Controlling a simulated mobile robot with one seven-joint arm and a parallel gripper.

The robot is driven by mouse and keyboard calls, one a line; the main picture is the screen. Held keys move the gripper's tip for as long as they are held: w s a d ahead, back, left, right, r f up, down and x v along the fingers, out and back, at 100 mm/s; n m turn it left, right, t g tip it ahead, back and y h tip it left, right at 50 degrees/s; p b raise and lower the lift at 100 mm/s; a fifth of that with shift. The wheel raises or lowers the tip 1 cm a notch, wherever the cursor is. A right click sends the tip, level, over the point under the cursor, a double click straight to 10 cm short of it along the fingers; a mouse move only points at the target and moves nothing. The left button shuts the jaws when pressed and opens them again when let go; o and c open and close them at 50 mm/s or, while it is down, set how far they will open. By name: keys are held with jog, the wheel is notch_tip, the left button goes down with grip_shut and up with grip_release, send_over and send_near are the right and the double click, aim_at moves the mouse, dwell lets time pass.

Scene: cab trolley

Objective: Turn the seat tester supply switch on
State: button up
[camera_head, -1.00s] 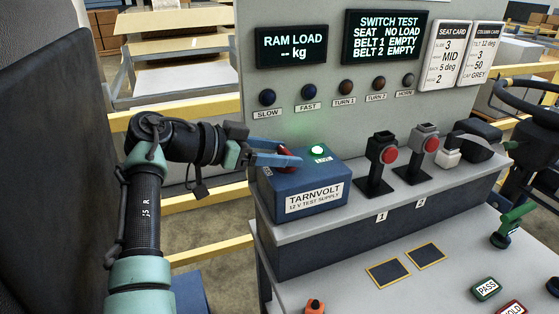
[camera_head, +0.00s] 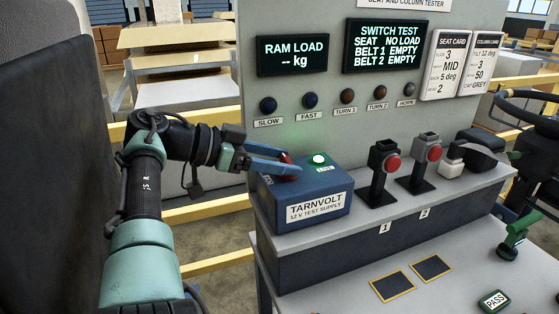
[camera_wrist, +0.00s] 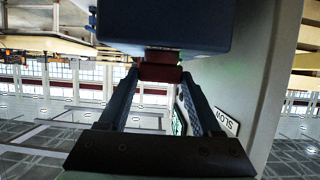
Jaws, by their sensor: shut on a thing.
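The supply box (camera_head: 312,205) is a dark blue unit labelled TARNVOLT 12 V TEST SUPPLY. It sits at the left end of the grey bench shelf. A red switch handle (camera_head: 287,157) is at the left of its top, and a bright green lamp (camera_head: 319,159) is lit beside it. My gripper (camera_head: 291,166) reaches in from the left, its blue fingers shut on the red switch. In the wrist view the red switch (camera_wrist: 160,70) sits between the fingertips, below the dark blue box (camera_wrist: 165,25). The fingers partly hide the switch, so its exact angle is unclear.
Two black stands with red buttons (camera_head: 392,163) (camera_head: 434,153) stand right of the box. The upright panel (camera_head: 300,130) behind carries lamps and a lit SWITCH TEST display (camera_head: 385,45). Two yellow-edged dark pads (camera_head: 393,286) lie on the lower worktop.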

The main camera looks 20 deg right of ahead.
jog(key=shift+s+f, duration=0.1)
jog(key=shift+f, duration=0.1)
jog(key=o, duration=1.4)
jog(key=shift+r, duration=0.1)
notch_tip(320, 180, up, 10)
jog(key=shift+p, duration=1)
